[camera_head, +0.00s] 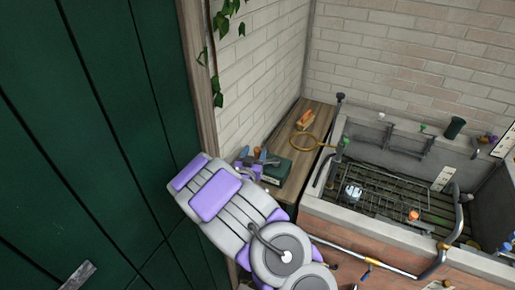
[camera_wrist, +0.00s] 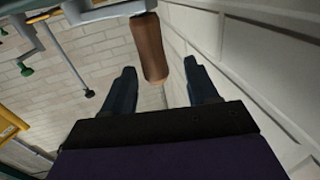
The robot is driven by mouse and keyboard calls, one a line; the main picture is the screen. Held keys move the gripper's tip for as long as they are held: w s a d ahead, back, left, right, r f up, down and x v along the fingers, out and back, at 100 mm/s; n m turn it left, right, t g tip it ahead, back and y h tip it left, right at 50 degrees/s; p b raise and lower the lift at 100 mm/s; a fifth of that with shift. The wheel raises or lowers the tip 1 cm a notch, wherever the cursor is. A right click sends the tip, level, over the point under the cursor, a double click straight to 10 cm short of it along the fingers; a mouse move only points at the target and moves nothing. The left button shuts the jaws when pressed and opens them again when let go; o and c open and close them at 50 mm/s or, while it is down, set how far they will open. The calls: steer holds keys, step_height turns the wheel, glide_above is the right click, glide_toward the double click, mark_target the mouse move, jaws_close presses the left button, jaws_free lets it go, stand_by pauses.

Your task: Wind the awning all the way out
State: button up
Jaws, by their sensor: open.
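My gripper (camera_wrist: 159,66) is open, its two dark fingers apart. A brown, rounded handle (camera_wrist: 148,48) shows ahead and between the fingers in the wrist view; I cannot tell whether it lies within their reach. It hangs from a grey metal part (camera_wrist: 103,12) at the top of that view. No awning cloth can be made out.
A dark green panelled door (camera_head: 100,130) fills the left. A wooden ledge (camera_head: 285,185) bears an orange-brown object (camera_head: 305,120), a yellow ring (camera_head: 304,140) and a dark green box (camera_head: 277,173). A stone basin (camera_head: 318,207) with a rack stands right. A bent metal rail (camera_head: 400,273) runs along its front.

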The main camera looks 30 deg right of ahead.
mark_target(258, 147)
steer(key=x, duration=0.3)
steer(key=shift+d, duration=0.25)
steer(key=shift+w+d, duration=0.35)
steer(key=shift+d, duration=0.15)
steer(key=shift+a, duration=0.2)
